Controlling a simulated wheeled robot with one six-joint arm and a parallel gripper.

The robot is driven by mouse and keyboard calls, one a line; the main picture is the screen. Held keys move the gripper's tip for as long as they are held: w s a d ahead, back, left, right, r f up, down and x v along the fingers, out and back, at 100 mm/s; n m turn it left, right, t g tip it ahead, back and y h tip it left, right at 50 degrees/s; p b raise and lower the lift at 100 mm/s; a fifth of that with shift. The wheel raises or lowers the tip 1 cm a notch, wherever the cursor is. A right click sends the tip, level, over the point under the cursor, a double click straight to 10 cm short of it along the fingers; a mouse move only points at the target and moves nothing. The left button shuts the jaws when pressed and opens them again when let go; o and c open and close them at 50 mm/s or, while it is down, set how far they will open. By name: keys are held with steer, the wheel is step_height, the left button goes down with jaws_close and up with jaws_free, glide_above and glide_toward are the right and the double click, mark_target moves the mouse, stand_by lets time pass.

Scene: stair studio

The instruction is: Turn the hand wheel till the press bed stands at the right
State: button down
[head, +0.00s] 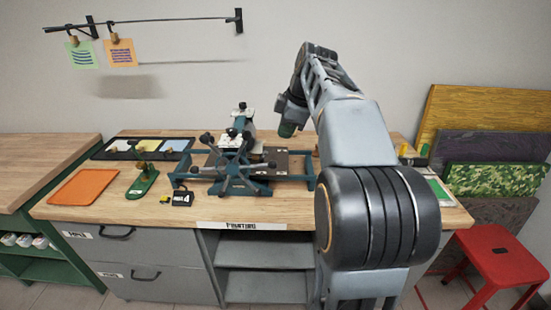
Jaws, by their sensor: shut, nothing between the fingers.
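The teal press (242,125) stands on the wooden bench. Its hand wheel (236,178), with several spokes ending in dark knobs, faces me at the front of the press. The dark brown press bed (277,164) lies flat under the roller and shows on both sides of it; the wheel and frame hide part of it. My gripper (288,131) is above and to the right of the press, apart from the wheel. It is shut and empty, small in view, and partly hidden by my own arm.
On the bench (110,211) lie an orange mat (84,187), a green tool (142,182), a small black box (183,198) and a black tray (120,150). A red stool (497,252) stands at the right. Leaning boards (490,110) are behind it.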

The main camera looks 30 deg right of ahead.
glide_toward(274, 164)
steer(key=x, duration=0.5)
steer(key=shift+a+f, duration=0.2)
steer(key=shift+a, duration=0.25)
steer(key=shift+w+d+f, duration=0.2)
steer(key=shift+w+f, duration=0.25)
steer(key=shift+f, duration=0.35)
steer(key=shift+f, duration=0.1)
